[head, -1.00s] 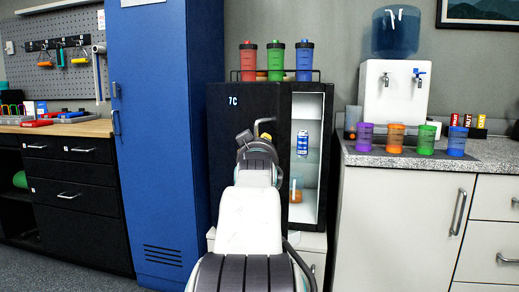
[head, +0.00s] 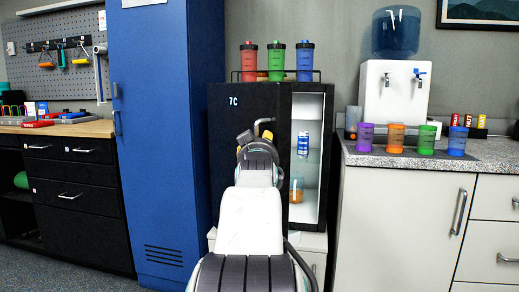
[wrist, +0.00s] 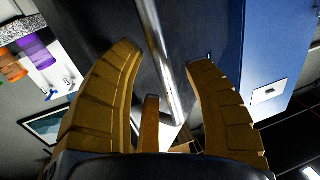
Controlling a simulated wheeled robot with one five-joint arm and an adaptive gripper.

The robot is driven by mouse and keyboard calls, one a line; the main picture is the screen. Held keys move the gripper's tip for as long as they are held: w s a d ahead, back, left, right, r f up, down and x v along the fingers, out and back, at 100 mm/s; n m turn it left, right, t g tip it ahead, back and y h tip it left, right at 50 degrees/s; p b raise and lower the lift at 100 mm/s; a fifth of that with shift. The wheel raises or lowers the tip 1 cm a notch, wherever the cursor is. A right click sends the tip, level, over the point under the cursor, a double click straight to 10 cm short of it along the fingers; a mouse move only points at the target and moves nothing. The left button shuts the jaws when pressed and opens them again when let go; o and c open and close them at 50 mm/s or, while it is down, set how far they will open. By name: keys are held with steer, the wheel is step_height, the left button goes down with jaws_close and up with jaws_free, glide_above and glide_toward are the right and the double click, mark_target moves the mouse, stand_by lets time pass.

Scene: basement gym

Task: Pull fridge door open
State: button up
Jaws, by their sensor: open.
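The black fridge (head: 225,150) stands in the middle of the head view, marked 7C. Its dark door front fills the left part. A lit white interior with a blue can (head: 303,143) shows on the right; I cannot tell whether through a gap or glass. The pale bar handle (head: 257,127) shows just above my gripper (head: 251,138), which is partly hidden by my arm. In the wrist view, my gripper (wrist: 163,57) is open, with the metal handle (wrist: 160,55) running between its yellow fingers. No finger visibly presses on it; exact depth is unclear.
Red, green and blue shaker cups (head: 276,62) stand on the fridge. A tall blue locker (head: 155,130) is close on the left. A counter (head: 400,160) with several cups and a water dispenser (head: 393,90) is on the right.

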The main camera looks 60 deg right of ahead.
steer(key=v, duration=1.2)
steer(key=shift+w+a+f, duration=0.1)
